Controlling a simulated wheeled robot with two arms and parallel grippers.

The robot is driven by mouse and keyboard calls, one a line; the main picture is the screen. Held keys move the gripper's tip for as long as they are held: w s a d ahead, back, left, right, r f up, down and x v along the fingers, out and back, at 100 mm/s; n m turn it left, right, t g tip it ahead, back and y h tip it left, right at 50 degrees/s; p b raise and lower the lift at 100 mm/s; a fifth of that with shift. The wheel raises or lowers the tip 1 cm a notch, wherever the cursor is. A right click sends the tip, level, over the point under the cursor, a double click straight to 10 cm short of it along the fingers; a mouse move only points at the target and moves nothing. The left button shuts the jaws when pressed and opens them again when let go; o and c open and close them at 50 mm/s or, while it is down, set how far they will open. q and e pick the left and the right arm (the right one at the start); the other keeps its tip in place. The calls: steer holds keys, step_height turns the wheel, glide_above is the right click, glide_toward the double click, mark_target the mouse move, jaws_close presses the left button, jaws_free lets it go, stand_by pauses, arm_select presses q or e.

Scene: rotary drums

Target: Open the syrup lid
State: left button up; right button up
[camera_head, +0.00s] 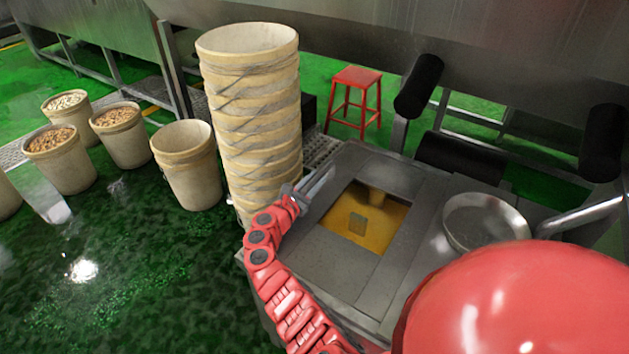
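A grey metal tank top (330,245) stands in front of me with a rectangular opening. Amber syrup (376,233) shows inside the opening, with a small dark block-like shape in it. The opening is uncovered; a flat grey panel (380,170) lies along its far side, and I cannot tell whether this is the lid.
A tall stack of beige buckets (253,110) stands close to the left of my gripper. A round metal pan (484,221) sits right of the opening. Black rollers (418,86) and a red stool (354,98) are behind. Several buckets stand on the green floor at left.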

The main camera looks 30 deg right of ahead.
jaws_close()
steer(key=shift+a, duration=0.1)
stand_by(0.8)
steer(key=shift+s+p, duration=0.2)
steer(key=shift+p, duration=0.2)
steer(key=s+p, duration=0.1)
steer(key=s+d+p, duration=0.1)
steer(key=s+p, duration=0.1)
steer(key=s+d+p, duration=0.1)
steer(key=s+p, duration=0.1)
steer(key=shift+s+d+r, duration=0.15)
steer(key=shift+d+r, duration=0.1)
steer(key=shift+r, duration=0.15)
steer(key=s+d+p, duration=0.1)
steer(key=s, duration=0.1)
steer(key=s+d+p, duration=0.1)
steer(key=s+p, duration=0.1)
steer(key=s+d+p, duration=0.1)
steer(key=s+p, duration=0.1)
steer(key=s, duration=0.1)
steer(key=p, duration=0.3)
glide_above(406, 237)
steer(key=shift+f, duration=0.4)
